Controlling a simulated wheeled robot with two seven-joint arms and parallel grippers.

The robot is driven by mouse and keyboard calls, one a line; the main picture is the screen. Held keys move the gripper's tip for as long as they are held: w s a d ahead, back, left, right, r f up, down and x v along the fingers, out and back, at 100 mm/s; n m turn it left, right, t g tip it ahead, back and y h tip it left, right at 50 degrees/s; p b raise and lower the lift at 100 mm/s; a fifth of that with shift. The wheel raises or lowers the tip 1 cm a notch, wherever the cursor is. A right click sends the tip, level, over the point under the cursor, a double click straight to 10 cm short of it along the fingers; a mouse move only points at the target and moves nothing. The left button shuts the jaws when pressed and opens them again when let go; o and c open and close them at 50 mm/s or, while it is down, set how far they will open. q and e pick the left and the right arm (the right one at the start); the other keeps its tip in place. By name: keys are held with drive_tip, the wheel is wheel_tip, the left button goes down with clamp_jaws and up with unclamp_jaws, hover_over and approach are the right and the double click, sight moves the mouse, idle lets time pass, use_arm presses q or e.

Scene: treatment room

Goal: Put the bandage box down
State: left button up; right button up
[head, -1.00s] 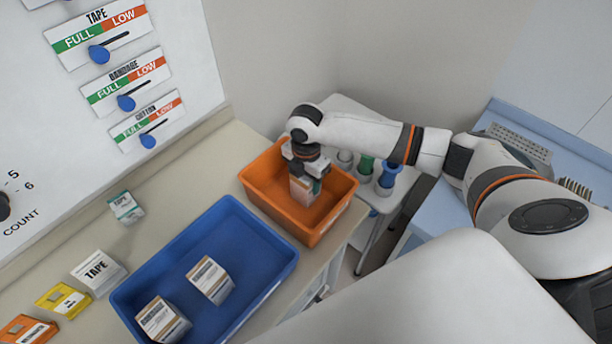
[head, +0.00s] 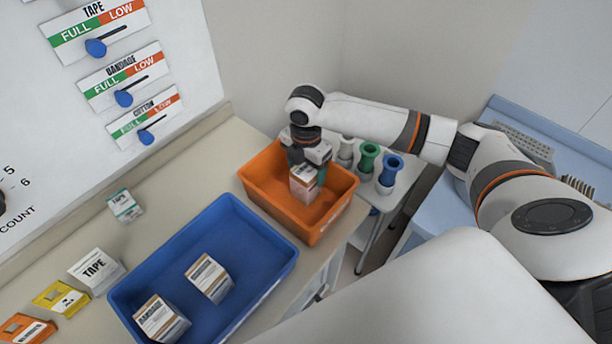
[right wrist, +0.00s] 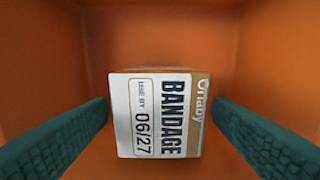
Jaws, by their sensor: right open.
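A white and brown bandage box (head: 303,183) is in the orange bin (head: 256,188). In the right wrist view the box (right wrist: 160,115) shows its "BANDAGE" label and "06/27", with orange walls around it. My right gripper (head: 307,170) is over the box inside the bin. Its green fingers (right wrist: 160,125) are open, one on each side of the box, with a gap visible on both sides. The underside of the box is hidden. My left gripper is not in view.
A blue tray (head: 262,247) beside the bin holds two similar boxes (head: 209,279). Tape boxes (head: 96,270) and yellow and orange packs lie on the counter to the left. A small cart with coloured cylinders (head: 367,160) stands behind the bin.

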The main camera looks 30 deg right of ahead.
wheel_tip(320, 180, up, 9)
drive_tip(key=shift+f+b, duration=0.2)
drive_tip(key=shift+b, duration=0.55)
